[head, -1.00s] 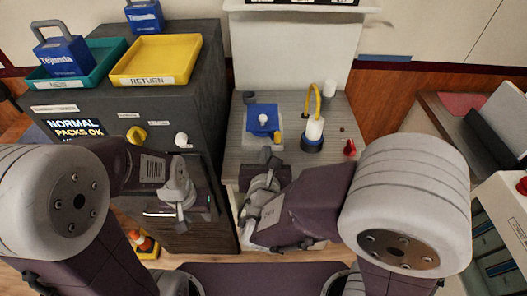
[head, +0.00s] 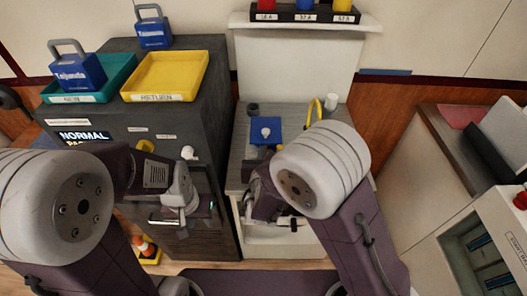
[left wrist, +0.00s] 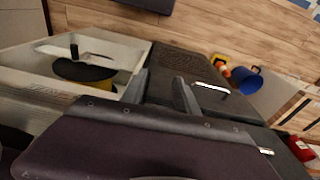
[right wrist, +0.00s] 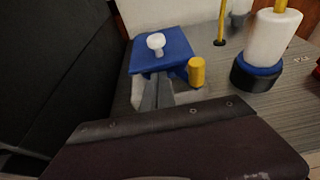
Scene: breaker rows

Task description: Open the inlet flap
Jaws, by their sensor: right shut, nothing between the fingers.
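A square blue flap (head: 264,125) with a white knob lies on the grey counter (head: 240,147), and no label on it is readable. In the right wrist view the blue flap (right wrist: 165,55) is tilted, sitting over a pale base, with a short yellow post (right wrist: 196,72) at its right. My right gripper (right wrist: 157,90) is shut and empty, its tips at the flap's near edge; I cannot tell whether they touch. My left gripper (left wrist: 163,85) is open and empty, in front of the dark cabinet (head: 190,100). In the head view my right forearm hides part of the counter.
A white cylinder (right wrist: 270,40) with a blue and black base stands right of the flap. A yellow tray (head: 165,75) and a teal tray (head: 95,90) sit on the cabinet. A white open box (left wrist: 40,60) shows in the left wrist view. A yellow-based cone stands on the floor.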

